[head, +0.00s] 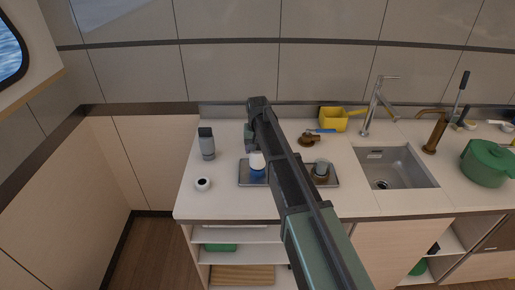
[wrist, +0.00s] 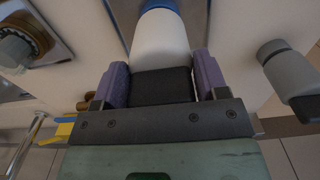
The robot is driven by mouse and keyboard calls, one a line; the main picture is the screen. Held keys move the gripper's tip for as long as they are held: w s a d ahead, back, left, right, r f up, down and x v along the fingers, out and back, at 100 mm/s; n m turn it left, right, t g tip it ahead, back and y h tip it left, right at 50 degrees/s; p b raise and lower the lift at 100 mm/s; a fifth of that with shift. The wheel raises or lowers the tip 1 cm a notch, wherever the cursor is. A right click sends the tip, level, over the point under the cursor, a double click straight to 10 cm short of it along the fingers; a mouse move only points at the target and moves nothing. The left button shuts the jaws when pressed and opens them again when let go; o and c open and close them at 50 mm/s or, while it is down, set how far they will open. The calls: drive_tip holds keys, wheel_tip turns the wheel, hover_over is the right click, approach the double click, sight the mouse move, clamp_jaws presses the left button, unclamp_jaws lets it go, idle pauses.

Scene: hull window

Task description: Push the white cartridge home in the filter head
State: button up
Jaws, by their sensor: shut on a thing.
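The white cartridge (head: 257,161) stands about upright over the left part of a dark tray (head: 247,184), with blue at its lower end. In the wrist view the white cartridge (wrist: 160,45) runs away from me to a blue end, and its black near end sits between my purple fingers. My gripper (wrist: 160,82) is shut on it; the arm hides much of it in the head view. A brass-ringed fitting with a grey top (head: 321,170) sits on the tray's right part. I cannot tell whether this is the filter head, or whether the cartridge's blue end touches anything.
A sink (head: 395,167) and green pot (head: 487,163) are to the right.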

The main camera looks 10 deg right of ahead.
drive_tip(key=shift+f, duration=0.3)
drive_tip(key=o, duration=1.3)
drive_tip(key=shift+o, duration=0.2)
drive_tip(key=shift+r, duration=0.15)
wheel_tip(320, 180, up, 11)
drive_tip(key=p, duration=1.1)
drive_tip(key=shift+f, duration=0.2)
drive_tip(key=s+f+b, duration=0.3)
drive_tip(key=s, duration=0.6)
drive_tip(key=s+f+n+b, duration=0.1)
drive_tip(key=s+f+b, duration=0.2)
drive_tip(key=s, duration=0.7)
drive_tip(key=s+f+n+b, duration=0.1)
drive_tip(key=s+f+b, duration=0.2)
drive_tip(key=s, duration=0.7)
drive_tip(key=shift+s, duration=0.25)
